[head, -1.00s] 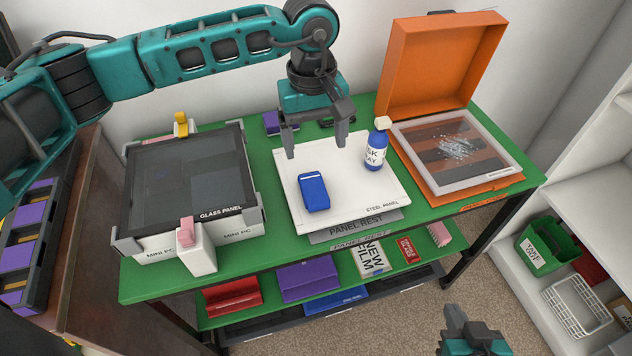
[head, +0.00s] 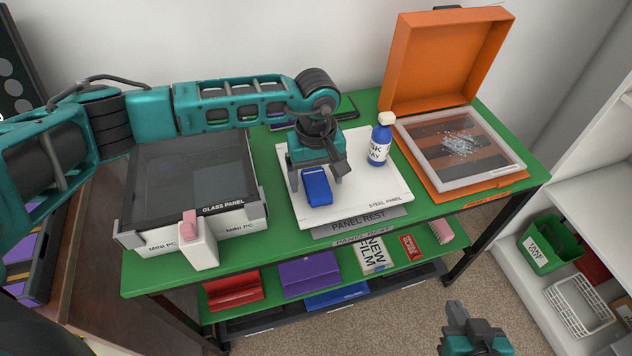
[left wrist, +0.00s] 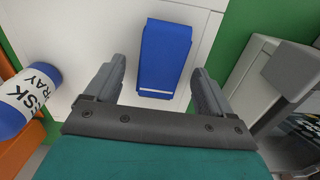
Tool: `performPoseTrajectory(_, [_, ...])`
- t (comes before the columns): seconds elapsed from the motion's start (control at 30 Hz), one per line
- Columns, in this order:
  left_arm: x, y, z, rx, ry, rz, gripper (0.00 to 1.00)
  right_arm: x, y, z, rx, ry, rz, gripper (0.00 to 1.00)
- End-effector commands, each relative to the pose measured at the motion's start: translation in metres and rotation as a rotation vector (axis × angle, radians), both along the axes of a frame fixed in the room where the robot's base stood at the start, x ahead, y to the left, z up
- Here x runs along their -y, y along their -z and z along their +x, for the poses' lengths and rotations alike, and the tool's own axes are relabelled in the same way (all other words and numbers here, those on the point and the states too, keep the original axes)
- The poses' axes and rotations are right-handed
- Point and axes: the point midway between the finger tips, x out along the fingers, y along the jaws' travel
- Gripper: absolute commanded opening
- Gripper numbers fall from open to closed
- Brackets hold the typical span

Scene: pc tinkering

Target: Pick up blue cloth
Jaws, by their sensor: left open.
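The blue cloth (head: 317,187) is a folded blue block lying on the white steel panel (head: 372,207), which rests on the green table. In the left wrist view the cloth (left wrist: 164,55) lies between and just ahead of my finger tips, with gaps on both sides. My left gripper (head: 322,176) is open right above the cloth, its fingers pointing down on either side; in the left wrist view my gripper (left wrist: 158,82) holds nothing. My right gripper (head: 470,335) is at the bottom right, away from the table; its jaws are not clear.
A blue spray bottle (head: 379,140) stands on the panel's right side, close to my left gripper. The glass-topped mini PC (head: 190,180) and a white bottle with pink top (head: 199,242) stand left. An open orange box (head: 440,62) stands right.

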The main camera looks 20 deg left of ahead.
Motion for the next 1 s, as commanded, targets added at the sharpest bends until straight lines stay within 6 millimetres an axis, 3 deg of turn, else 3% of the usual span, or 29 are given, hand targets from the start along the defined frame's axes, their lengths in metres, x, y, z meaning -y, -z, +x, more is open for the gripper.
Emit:
performPoseTrajectory(0.27, [-0.0002,0.0053,0.0002,0.001,0.000,0.001,0.81,-0.0003,0.0000,0.0001,0.000,-0.001,0.001,0.00])
performPoseTrajectory(0.87, [-0.0002,0.0048,0.0003,0.001,-0.001,0.000,0.24,-0.0006,-0.0004,0.0002,0.001,-0.001,0.001,0.00])
performPoseTrajectory(1.0, [-0.0001,0.0047,0.0004,0.001,-0.001,0.000,0.23,-0.0005,-0.0005,0.0002,0.001,-0.001,0.001,0.00])
